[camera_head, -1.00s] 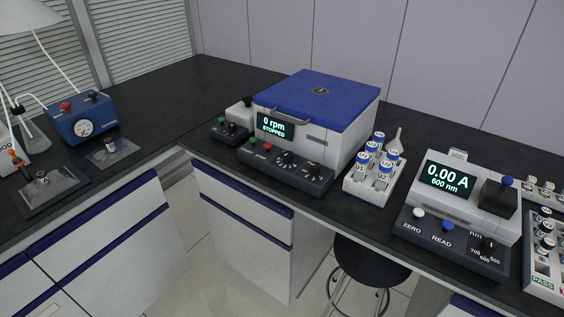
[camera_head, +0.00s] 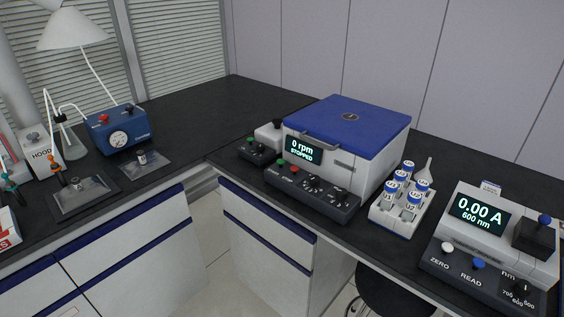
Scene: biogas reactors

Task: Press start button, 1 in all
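The centrifuge (camera_head: 352,128) stands on the black bench with its blue lid shut. Its display (camera_head: 303,150) reads 0 rpm, STOPPED. On its front control panel (camera_head: 325,197) a green button (camera_head: 282,162), at the left end, appears to be the start button. A red button (camera_head: 295,168) sits just right of it, above a label that seems to read STOP, and dark knobs follow further right. Neither of my grippers shows in the head view.
A small device with a green button (camera_head: 257,144) stands left of the centrifuge. A vial rack (camera_head: 392,222) and a photometer (camera_head: 477,228) reading 0.00 A stand right. A blue gauge box (camera_head: 118,128) is on the left bench. A stool (camera_head: 385,290) is below the bench.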

